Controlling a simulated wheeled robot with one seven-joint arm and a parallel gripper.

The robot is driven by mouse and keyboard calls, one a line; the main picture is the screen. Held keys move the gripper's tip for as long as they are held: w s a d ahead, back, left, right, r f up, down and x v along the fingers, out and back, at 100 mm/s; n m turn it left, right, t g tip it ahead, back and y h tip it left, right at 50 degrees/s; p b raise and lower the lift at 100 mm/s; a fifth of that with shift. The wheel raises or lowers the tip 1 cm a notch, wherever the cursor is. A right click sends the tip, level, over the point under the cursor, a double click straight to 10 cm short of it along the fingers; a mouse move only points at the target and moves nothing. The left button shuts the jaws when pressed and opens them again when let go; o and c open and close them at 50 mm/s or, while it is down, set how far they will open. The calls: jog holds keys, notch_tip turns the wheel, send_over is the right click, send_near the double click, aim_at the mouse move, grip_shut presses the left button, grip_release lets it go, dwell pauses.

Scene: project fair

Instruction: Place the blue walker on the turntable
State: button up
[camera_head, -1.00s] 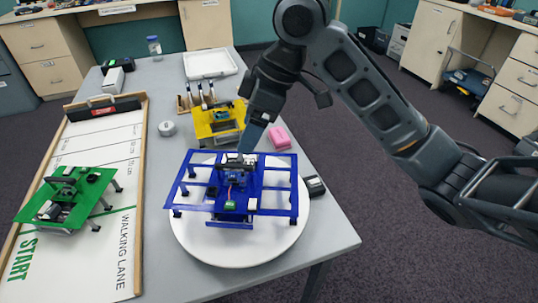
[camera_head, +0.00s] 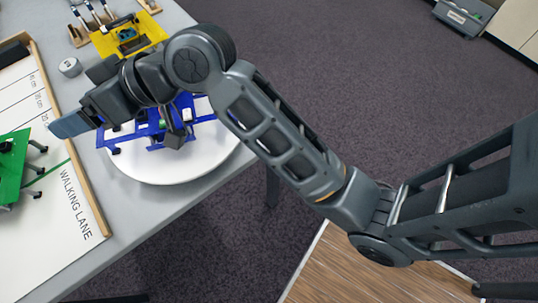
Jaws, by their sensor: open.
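The blue walker (camera_head: 137,135) stands on the white round turntable (camera_head: 170,175) near the table's front right corner. My arm covers the walker's upper and middle parts. The turntable's front rim is bare. My gripper (camera_head: 68,127) is open, to the left of the walker and above the table between the turntable and the walking lane. It is apart from the walker and holds nothing that I can see.
The walking lane board (camera_head: 60,215) lies on the left with a green walker (camera_head: 14,165) on it. A yellow walker (camera_head: 130,35) stands behind the turntable, near a round weight (camera_head: 70,67). Dark carpet lies open to the right of the table.

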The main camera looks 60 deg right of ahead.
jog(key=s+d+f+m+t+h, duration=0.1)
jog(key=s+d+f+m+h, duration=0.15)
jog(key=s, duration=0.45)
jog(key=s+d+f+m+t+h, duration=0.1)
jog(key=s+f+m+h, duration=0.1)
jog(key=s+f, duration=0.35)
jog(key=s+d+f+m+t+h, duration=0.1)
jog(key=s+d+f+m+h, duration=0.15)
jog(key=s, duration=0.65)
jog(key=s+d+r+n, duration=0.2)
jog(key=s+d, duration=0.1)
jog(key=s, duration=0.5)
jog(key=s+d+r+n+t+h, duration=0.1)
jog(key=s+d+r, duration=0.2)
jog(key=s, duration=0.5)
jog(key=shift+s+d+r+n, duration=0.15)
jog(key=shift+d+n, duration=0.25)
jog(key=shift+d, duration=0.25)
